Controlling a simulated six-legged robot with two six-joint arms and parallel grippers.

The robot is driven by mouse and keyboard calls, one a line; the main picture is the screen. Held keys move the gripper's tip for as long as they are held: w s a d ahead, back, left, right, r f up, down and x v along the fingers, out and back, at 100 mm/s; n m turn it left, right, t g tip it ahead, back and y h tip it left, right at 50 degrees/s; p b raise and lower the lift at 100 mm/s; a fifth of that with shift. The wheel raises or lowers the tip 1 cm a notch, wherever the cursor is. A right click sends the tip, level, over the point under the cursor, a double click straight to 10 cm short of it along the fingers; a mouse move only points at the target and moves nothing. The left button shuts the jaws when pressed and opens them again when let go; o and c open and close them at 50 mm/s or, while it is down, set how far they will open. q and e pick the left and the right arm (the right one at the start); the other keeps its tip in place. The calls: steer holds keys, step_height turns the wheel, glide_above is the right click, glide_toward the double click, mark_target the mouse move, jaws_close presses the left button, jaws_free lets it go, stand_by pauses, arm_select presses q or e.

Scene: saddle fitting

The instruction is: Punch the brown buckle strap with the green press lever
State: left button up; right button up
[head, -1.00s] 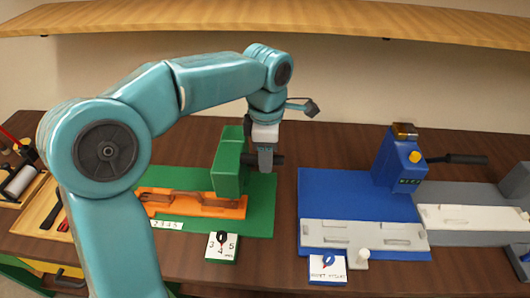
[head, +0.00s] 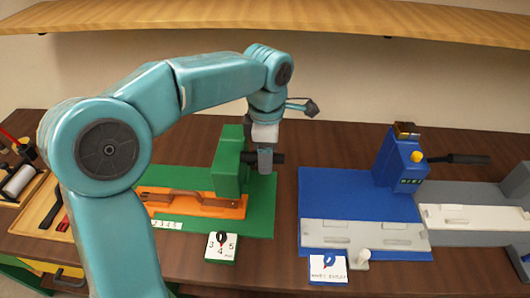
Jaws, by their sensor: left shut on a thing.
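The green press (head: 229,165) stands on a green base plate (head: 262,207) left of centre. Its dark lever (head: 277,158) points to the right. My left gripper (head: 265,162) points down at the lever, shut on it. The brown strap (head: 182,196) lies in the orange holder (head: 225,207) under and left of the press; my left arm covers the holder's left end. My right gripper does not show.
A blue press (head: 397,165) with a yellow button and black lever stands on a blue plate (head: 340,187) at right, with pale grey fixtures (head: 365,235). A dial card (head: 221,246) sits at the front edge. A tool tray (head: 38,222) is at left. A wooden shelf (head: 300,20) spans above.

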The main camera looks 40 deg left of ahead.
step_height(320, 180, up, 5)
steer(key=p, duration=0.5)
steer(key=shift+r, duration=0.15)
stand_by(0.4)
